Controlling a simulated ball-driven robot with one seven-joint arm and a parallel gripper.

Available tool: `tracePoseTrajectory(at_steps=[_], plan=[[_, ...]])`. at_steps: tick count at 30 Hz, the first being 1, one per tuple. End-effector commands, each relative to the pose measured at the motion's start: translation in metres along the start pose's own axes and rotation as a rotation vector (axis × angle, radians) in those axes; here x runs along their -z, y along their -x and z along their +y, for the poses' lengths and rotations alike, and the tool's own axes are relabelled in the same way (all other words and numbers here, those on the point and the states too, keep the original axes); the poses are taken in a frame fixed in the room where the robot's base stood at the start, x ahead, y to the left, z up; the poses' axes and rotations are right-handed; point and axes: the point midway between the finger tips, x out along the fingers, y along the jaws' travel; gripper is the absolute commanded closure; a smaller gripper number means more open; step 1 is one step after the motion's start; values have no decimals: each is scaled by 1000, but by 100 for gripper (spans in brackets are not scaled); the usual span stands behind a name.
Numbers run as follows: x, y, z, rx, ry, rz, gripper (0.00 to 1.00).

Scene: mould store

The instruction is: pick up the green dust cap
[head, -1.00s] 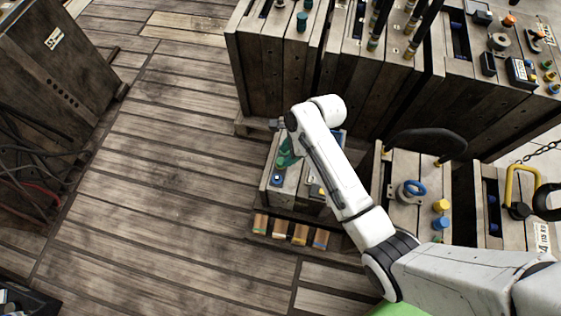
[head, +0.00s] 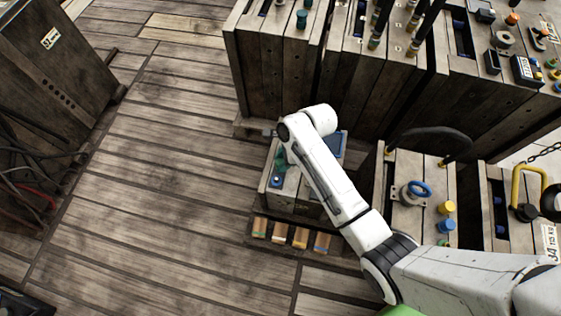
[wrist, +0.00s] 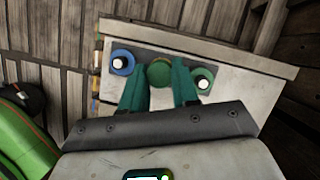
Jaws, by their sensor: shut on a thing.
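The green dust cap (wrist: 160,73) is a round green disc on the pale top of a small mould block (wrist: 232,88) in the wrist view. My gripper (wrist: 160,86) has its two teal fingers on either side of the cap, shut on it. The cap still appears at the level of the block top; I cannot tell whether it is lifted. In the head view my gripper (head: 281,162) points down over the same block, and the cap cannot be made out there among the fingers and arm.
A blue ring with a white centre (wrist: 121,62) sits left of the cap, and a blue-green one (wrist: 203,78) right of it, close to the fingers. Tall mould blocks (head: 290,75) stand behind. The wooden floor (head: 160,190) at left is clear.

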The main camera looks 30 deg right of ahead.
Motion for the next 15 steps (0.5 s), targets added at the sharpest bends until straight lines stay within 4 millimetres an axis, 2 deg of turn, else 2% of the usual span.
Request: tracePoseTrajectory(at_steps=[8,15], plan=[[-1,2,0,0,0,0,98],[-9,20,0,0,1,-1,99]])
